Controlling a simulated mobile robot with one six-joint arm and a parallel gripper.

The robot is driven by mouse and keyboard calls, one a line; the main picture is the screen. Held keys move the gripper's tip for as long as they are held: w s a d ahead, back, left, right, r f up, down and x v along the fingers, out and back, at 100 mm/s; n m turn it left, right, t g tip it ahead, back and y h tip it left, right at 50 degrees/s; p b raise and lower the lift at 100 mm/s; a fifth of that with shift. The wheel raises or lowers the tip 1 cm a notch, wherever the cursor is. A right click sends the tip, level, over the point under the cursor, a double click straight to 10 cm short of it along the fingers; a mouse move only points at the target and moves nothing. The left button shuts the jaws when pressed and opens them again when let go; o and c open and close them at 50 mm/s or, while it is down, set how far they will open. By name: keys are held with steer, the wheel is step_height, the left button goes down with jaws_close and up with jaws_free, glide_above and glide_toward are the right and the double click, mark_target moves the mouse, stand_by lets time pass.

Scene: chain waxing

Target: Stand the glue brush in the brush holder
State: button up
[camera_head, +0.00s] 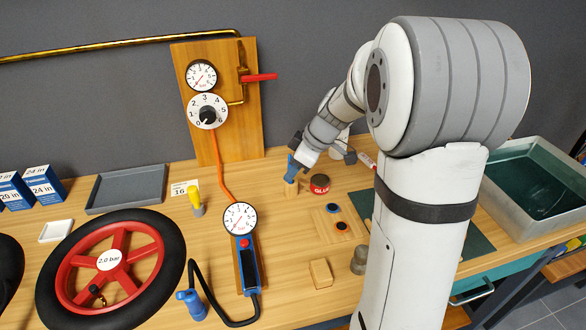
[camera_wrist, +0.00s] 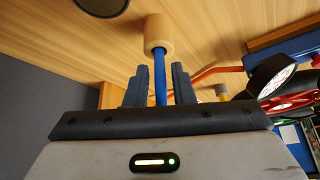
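The glue brush shows a blue handle (camera_wrist: 160,88) in the wrist view, running into a small wooden cylinder that looks like the brush holder (camera_wrist: 158,35). The holder (camera_head: 290,188) stands on the table in the head view, with the blue handle (camera_head: 291,167) rising from it. My gripper (camera_wrist: 161,68) is open, with one finger on each side of the handle and a visible gap on both sides. The bristles are hidden. In the head view my gripper (camera_head: 293,164) is at the handle, just above the holder.
A red glue tin (camera_head: 319,184) stands just right of the holder. A wooden board (camera_head: 330,238) with small rings lies in front. A gauge with a blue-handled inflator (camera_head: 246,262) and a red-spoked wheel (camera_head: 66,262) lie left. A metal basin (camera_head: 545,228) is at right.

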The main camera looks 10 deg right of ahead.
steer(key=shift+o, duration=1.2)
steer(key=shift+r, duration=0.1)
steer(key=v, duration=0.7)
steer(key=shift+r, duration=0.25)
steer(key=shift+s+d, duration=0.1)
steer(key=shift+d, duration=0.05)
steer(key=s+a+f+m+h, duration=0.1)
steer(key=s+m, duration=0.2)
steer(key=s, duration=0.4)
steer(key=s+a+f+m+h, duration=0.1)
steer(key=s+f+m+h, duration=0.1)
steer(key=s+m, duration=0.2)
steer(key=s+a+f+m+h, duration=0.1)
steer(key=s+m, duration=0.3)
steer(key=s, duration=0.6)
steer(key=shift+s+a+f+h, duration=0.15)
steer(key=shift+a+f+h, duration=0.05)
steer(key=shift+a+h, duration=0.2)
